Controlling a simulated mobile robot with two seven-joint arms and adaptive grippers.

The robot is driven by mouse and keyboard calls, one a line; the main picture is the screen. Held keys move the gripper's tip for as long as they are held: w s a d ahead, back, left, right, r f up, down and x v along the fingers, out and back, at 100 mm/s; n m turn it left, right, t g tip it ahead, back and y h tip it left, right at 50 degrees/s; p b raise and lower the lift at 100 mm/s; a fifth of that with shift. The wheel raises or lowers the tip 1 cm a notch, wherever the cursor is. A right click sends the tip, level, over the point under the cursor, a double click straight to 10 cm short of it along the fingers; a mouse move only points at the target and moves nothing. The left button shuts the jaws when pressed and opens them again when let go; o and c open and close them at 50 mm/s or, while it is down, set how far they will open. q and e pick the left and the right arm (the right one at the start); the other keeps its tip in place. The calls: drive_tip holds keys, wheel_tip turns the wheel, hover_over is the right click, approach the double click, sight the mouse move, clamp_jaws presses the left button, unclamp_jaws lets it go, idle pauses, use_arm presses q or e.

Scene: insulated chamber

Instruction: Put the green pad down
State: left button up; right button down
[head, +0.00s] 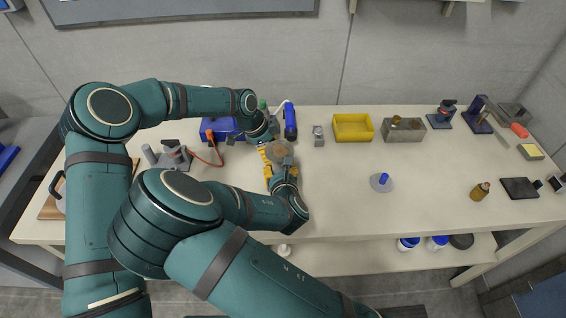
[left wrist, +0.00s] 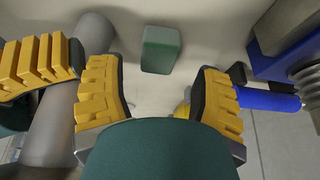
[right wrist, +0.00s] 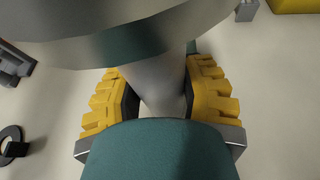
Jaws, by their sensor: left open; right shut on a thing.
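The green pad (left wrist: 162,50) is a small block on a pale surface in the left wrist view. It lies beyond my left fingertips and shows a gap to both. My left gripper (left wrist: 157,88) is open, with nothing between its fingers. In the head view its fingers are largely hidden by its own arm, and I cannot make out the pad there for sure. My right gripper (head: 279,173) is shut on a grey object (right wrist: 160,85) with a narrow stem and a wide round part. Its round top (head: 280,152) shows in the head view, close to the left gripper.
A blue box (head: 222,128) with a red cable and a blue bottle (head: 290,121) stand close to the grippers. A yellow bin (head: 353,128) and a grey box (head: 403,131) stand further right. A disc with a blue peg (head: 382,181) has clear table (head: 340,200) around it.

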use_arm(q)
drive_tip(key=shift+d, duration=0.45)
drive_tip(key=x, duration=0.5)
drive_tip(key=shift+d, duration=0.25)
drive_tip(key=c, duration=0.8)
drive_tip(key=shift+r, duration=0.1)
wheel_tip(320, 180, up, 4)
drive_tip(key=shift+f, duration=0.15)
hover_over(227, 168)
drive_tip(key=shift+f, duration=0.2)
